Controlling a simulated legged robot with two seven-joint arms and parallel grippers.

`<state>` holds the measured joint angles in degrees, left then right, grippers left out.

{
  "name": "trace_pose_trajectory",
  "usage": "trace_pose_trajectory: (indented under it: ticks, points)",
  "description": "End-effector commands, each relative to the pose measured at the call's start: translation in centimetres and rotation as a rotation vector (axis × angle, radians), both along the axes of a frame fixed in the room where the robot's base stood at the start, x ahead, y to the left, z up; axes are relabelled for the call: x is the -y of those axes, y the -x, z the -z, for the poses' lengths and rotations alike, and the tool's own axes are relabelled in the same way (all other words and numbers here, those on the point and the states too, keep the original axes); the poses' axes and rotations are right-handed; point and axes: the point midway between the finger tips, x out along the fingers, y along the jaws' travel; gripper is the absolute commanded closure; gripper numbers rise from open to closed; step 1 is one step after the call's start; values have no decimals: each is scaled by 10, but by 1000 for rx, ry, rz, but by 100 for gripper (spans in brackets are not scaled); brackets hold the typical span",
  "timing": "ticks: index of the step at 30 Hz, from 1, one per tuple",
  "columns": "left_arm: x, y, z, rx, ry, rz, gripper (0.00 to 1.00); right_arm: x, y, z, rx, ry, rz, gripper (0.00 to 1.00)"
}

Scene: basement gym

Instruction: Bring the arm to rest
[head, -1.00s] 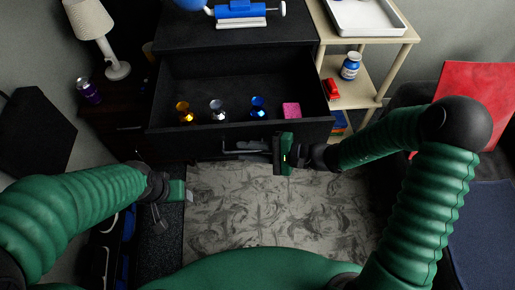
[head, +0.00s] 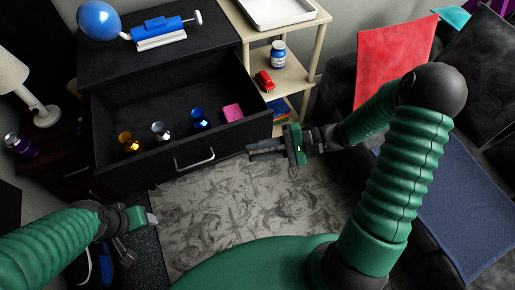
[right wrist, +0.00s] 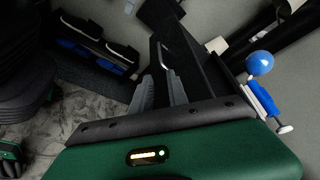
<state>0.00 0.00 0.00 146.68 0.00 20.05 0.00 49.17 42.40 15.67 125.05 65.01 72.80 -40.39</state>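My right gripper (head: 266,152) hangs above the patterned rug, to the right of the open drawer's handle (head: 195,161) and apart from it. Its two fingers also show in the right wrist view (right wrist: 160,92), with a gap between them and nothing held. My left gripper (head: 128,222) is at the lower left, over the dark floor beside the rug; its finger gap is not clear.
A blue ball (head: 99,20) and a blue-and-white device (head: 158,32) are on the cabinet top. A beige shelf (head: 300,68) holds a jar (head: 278,54) and a red toy car (head: 264,80). A dark sofa is at right. The rug (head: 250,210) is clear.

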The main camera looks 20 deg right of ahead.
Motion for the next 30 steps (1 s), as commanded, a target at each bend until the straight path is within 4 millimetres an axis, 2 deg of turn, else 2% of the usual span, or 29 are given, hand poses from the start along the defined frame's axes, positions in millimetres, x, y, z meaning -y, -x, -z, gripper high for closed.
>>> trace_pose_trajectory:
  ticks: [11,14,17,18,20,22,26,30]
  points:
    - [0,0,0,0,0,0,36,0,0,0,0,1,-1,80]
    - [0,0,0,0,0,0,36,-8,9,6,-24,46,-45,80]
    - [0,0,0,0,0,0,36,-24,41,25,-91,222,-192,80]
    - [0,0,0,0,0,0,36,-28,60,36,-120,343,-276,80]
    - [0,0,0,0,0,0,36,-23,85,52,-143,545,-387,80]
    - [0,0,0,0,0,0,36,-9,102,62,-130,763,-478,80]
    - [0,0,0,0,0,0,36,19,103,64,-12,1099,-568,80]
    - [0,0,0,0,0,0,36,32,79,45,215,1365,-592,80]
